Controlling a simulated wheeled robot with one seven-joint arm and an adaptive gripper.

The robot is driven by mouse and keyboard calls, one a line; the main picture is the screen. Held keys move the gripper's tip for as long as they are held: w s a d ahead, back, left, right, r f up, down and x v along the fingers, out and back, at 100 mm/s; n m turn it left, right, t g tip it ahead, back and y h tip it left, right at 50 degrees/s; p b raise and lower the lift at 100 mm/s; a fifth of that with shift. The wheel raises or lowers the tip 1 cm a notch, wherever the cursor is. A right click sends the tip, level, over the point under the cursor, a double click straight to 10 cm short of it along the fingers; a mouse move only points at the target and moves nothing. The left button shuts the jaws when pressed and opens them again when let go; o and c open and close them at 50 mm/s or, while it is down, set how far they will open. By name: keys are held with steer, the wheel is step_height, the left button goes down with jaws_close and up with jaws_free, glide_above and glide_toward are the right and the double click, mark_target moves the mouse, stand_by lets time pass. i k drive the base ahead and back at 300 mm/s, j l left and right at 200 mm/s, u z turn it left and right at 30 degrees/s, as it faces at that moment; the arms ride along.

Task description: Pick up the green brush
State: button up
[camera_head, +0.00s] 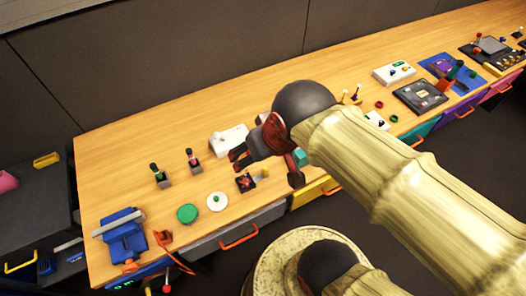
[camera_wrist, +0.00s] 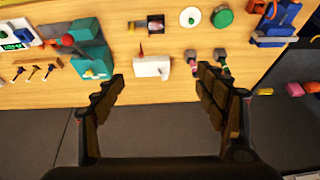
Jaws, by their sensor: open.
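My gripper (camera_head: 267,166) is open over the workbench in the head view. In the wrist view its two fingers (camera_wrist: 164,92) are spread wide with nothing between them. A small upright piece with a dark green top (camera_head: 156,171) stands in a grey holder at the left of the bench. It may be the green brush, but it is too small to be sure. It also shows in the wrist view (camera_wrist: 222,61), right of the gap between the fingers. A similar piece with a reddish top (camera_head: 192,157) stands beside it. My gripper is apart from both.
A white box (camera_head: 228,139) lies between these pieces and my gripper. A green disc (camera_head: 187,213), a white disc (camera_head: 217,201) and a blue vise (camera_head: 122,236) are near the front left. Bare wood (camera_head: 120,160) lies behind the pieces, before the dark wall.

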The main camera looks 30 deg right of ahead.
mark_target(153, 166)
steer(key=u, duration=0.95)
